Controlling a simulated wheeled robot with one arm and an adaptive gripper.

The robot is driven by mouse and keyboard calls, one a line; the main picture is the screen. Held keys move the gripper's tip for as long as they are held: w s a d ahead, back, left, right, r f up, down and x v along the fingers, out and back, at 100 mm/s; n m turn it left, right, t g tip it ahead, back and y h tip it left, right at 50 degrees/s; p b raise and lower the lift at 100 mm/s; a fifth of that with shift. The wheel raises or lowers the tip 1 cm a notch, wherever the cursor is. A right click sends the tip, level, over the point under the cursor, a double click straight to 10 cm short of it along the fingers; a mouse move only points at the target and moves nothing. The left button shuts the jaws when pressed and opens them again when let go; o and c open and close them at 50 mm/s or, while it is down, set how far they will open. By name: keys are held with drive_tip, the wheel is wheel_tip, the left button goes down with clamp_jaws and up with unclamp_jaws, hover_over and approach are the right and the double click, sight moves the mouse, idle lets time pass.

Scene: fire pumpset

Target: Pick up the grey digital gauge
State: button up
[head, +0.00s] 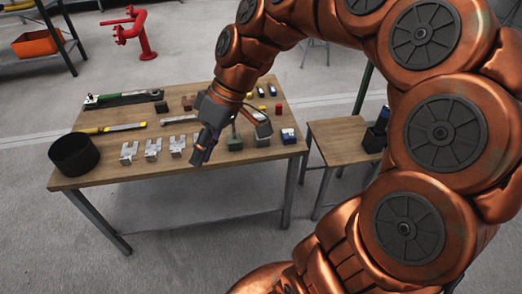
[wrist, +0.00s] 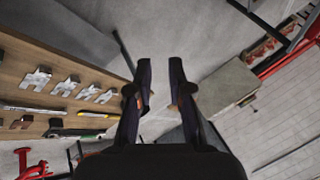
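My gripper (head: 231,143) is over the front right part of the wooden table (head: 110,177) in the head view. In the wrist view my gripper (wrist: 160,64) is open, its two dark fingers apart with only grey floor showing between the tips. I cannot pick out the grey digital gauge for sure in either view. It may be among the small things near or behind my gripper.
Several grey metal fittings (head: 153,148) stand along the table's front, beside a black round container (head: 74,155). A yellow-and-black tool (head: 113,128) lies behind them. A smaller table (head: 335,135) stands close at right. A red pipe (head: 140,35) rises behind.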

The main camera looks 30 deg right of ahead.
drive_tip(key=w+d+f+n+t+y+b, duration=0.25)
drive_tip(key=w+d+f+b, duration=0.35)
drive_tip(key=w, duration=0.3)
drive_tip(key=w+d+f+t+b, duration=0.2)
drive_tip(key=d+f+b, duration=0.2)
drive_tip(key=d, duration=0.5)
drive_tip(key=w+d+f+t+b, duration=0.2)
drive_tip(key=d+f, duration=0.3)
drive_tip(key=d, duration=0.4)
drive_tip(key=w+d+f+t+b, duration=0.2)
drive_tip(key=d+f+b, duration=0.3)
drive_tip(key=d, duration=0.4)
drive_tip(key=shift+w+f+m+t+y+b, duration=0.25)
drive_tip(key=shift+w+f+t+y+b, duration=0.1)
drive_tip(key=shift+t, duration=0.3)
drive_tip(key=shift+x, duration=1.05)
drive_tip(key=b+x, duration=0.1)
drive_tip(key=x, duration=0.3)
drive_tip(key=shift+a+f, duration=0.2)
drive_tip(key=shift+f, duration=0.05)
drive_tip(key=shift+w+a+f, duration=0.1)
drive_tip(key=shift+w+a, duration=0.2)
drive_tip(key=shift+c, duration=0.2)
clamp_jaws()
